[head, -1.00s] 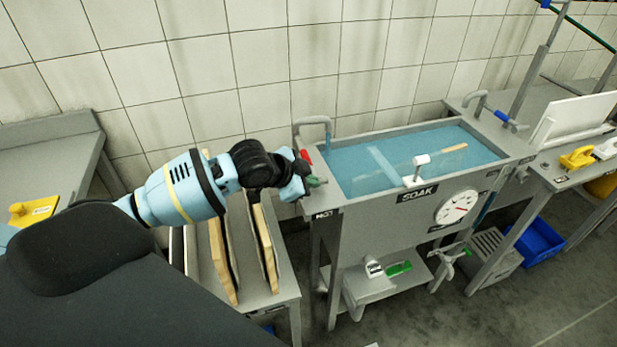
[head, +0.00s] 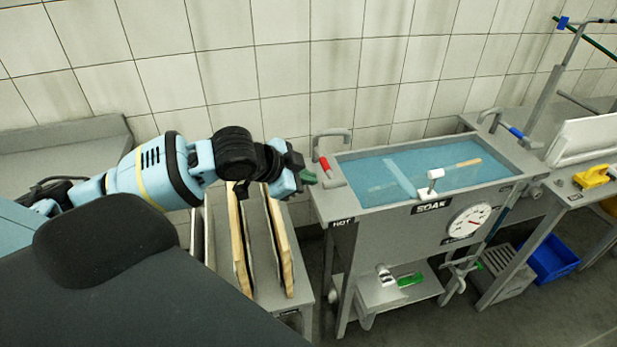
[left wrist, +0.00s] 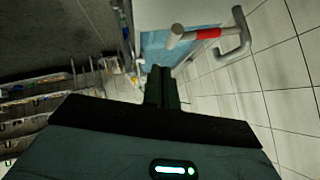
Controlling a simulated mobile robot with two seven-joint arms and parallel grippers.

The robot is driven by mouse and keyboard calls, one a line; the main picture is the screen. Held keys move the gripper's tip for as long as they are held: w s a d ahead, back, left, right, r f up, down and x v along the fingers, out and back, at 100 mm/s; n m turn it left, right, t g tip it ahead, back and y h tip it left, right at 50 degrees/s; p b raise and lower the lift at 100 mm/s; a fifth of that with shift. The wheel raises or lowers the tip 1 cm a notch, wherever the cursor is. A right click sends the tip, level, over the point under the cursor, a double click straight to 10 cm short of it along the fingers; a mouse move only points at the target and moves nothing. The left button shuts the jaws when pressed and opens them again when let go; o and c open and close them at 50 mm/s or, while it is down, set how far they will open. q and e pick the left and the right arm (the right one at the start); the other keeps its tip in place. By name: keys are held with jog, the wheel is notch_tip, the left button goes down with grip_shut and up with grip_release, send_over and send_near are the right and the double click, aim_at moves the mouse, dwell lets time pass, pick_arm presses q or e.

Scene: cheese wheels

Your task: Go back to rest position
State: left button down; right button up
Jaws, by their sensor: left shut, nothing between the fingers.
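My left gripper (head: 307,179) is shut and empty. In the head view it stands just left of the red-handled hot tap (head: 326,168) at the soak tank's left end, with a gap between them. In the left wrist view the shut fingers (left wrist: 161,72) show in the middle, and the tap's red grip (left wrist: 207,33) is above and to the right of them. The soak tank (head: 385,235) holds blue water (head: 440,163). My right gripper is in neither view.
Boards (head: 281,245) stand upright on a low bench below my left arm. A dial (head: 468,221) is on the tank front. A shelf (head: 375,296) below it holds a green-handled brush (head: 410,280). A blue bin (head: 553,259) and a yellow tool (head: 592,176) are at right.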

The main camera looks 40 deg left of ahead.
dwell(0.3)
pick_arm(q)
jog(key=s+d+f+n+h, duration=0.15)
jog(key=s+d+f, duration=0.25)
jog(key=f, duration=0.5)
jog(key=s+d+f+n, duration=0.2)
jog(key=s+d+f, duration=0.25)
jog(key=f, duration=0.45)
jog(key=s+d+f+n+y, duration=0.1)
jog(key=s+f+n, duration=0.1)
jog(key=s+f, duration=0.5)
jog(key=s+d+f+n+y, duration=0.1)
jog(key=s+d+f+n, duration=0.1)
jog(key=s+f, duration=0.5)
jog(key=s, duration=0.6)
jog(key=shift+s+y, duration=0.35)
jog(key=shift+d+n, duration=0.1)
jog(key=shift+n, duration=0.15)
jog(key=shift+f, duration=0.1)
